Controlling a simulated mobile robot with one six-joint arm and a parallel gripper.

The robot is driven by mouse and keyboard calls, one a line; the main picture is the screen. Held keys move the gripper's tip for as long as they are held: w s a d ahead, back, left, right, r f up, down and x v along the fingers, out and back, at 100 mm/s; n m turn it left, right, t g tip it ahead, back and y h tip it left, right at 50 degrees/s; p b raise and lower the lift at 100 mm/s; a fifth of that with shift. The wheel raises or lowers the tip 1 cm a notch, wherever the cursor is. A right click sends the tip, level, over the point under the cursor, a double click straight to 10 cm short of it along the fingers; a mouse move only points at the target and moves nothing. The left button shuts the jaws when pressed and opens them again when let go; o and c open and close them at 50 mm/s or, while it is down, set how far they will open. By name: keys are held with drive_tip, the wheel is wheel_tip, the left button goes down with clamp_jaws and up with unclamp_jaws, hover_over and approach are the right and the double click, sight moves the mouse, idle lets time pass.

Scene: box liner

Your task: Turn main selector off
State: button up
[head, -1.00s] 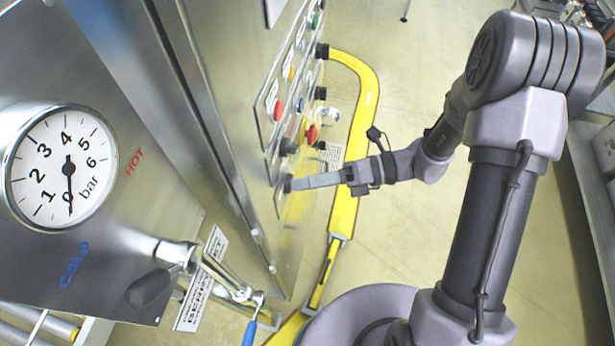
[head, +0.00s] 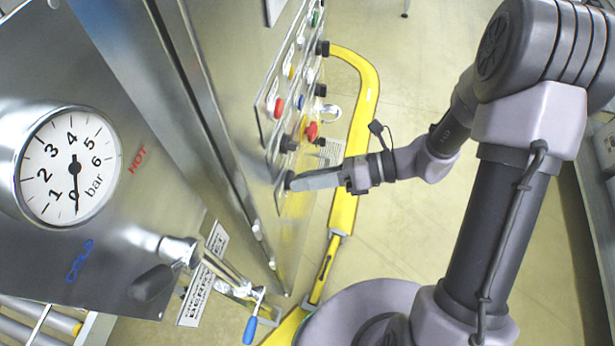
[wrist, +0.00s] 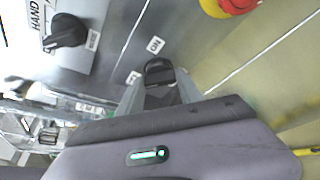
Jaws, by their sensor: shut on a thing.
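The main selector appears to be the black knob (wrist: 158,70) low on the control panel (head: 290,205). In the wrist view a label reading ON is above it, and a smaller label, too small to read, is to its left. My gripper (wrist: 160,92) is shut on this knob, one finger on each side. In the head view my gripper (head: 293,182) reaches the panel from the right, and its fingers hide most of the knob. The exact angle of the knob is hard to tell.
Another black knob (wrist: 68,31) with a HAND label is at the upper left in the wrist view. A red emergency button on yellow (wrist: 228,5) is above right. A red button (head: 278,108), a pressure gauge (head: 70,165) and a yellow floor rail (head: 345,210) are nearby.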

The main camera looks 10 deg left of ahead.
drive_tip(key=o, duration=1.4)
drive_tip(key=p+v, duration=0.2)
drive_tip(key=v, duration=1.5)
drive_tip(key=shift+d, duration=0.25)
